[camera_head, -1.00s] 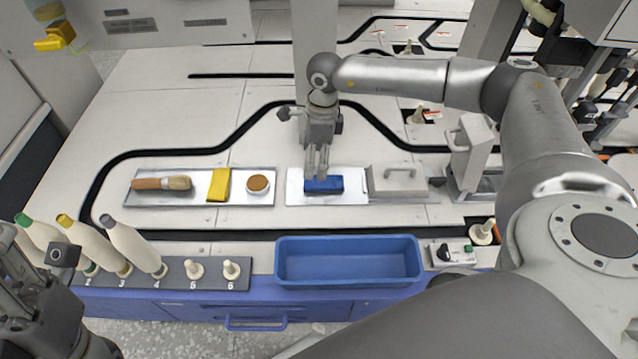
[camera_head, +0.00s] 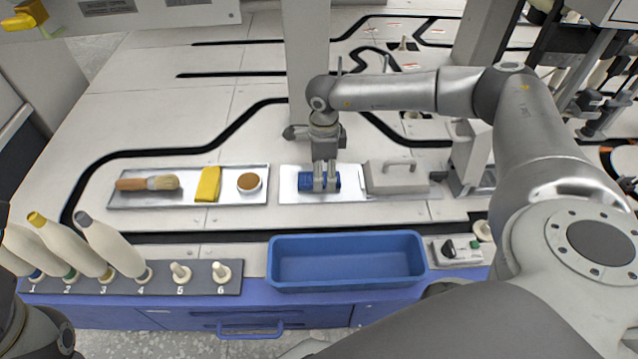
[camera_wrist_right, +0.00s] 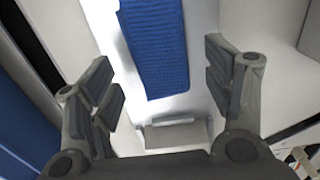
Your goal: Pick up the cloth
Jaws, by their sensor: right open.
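A blue textured cloth (camera_head: 305,181) lies on a white tray (camera_head: 352,186) in the head view. The cloth (camera_wrist_right: 156,45) also shows in the right wrist view, lying lengthwise between the lines of the two fingers. My right gripper (camera_head: 326,184) is open, with its fingertips pointing down over the right part of the cloth and hiding some of it. In the right wrist view the fingers stand apart on either side with nothing held between them. I cannot tell whether the fingertips touch the cloth. Only a dark part of my left arm shows at the lower left.
A grey handled block (camera_head: 395,178) stands just right of the cloth. A metal tray (camera_head: 232,193) to the left holds a brush (camera_head: 150,183), a yellow item (camera_head: 207,184) and a round brown-topped item (camera_head: 249,183). An empty blue bin (camera_head: 345,262) and several bobbins (camera_head: 112,243) stand in front.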

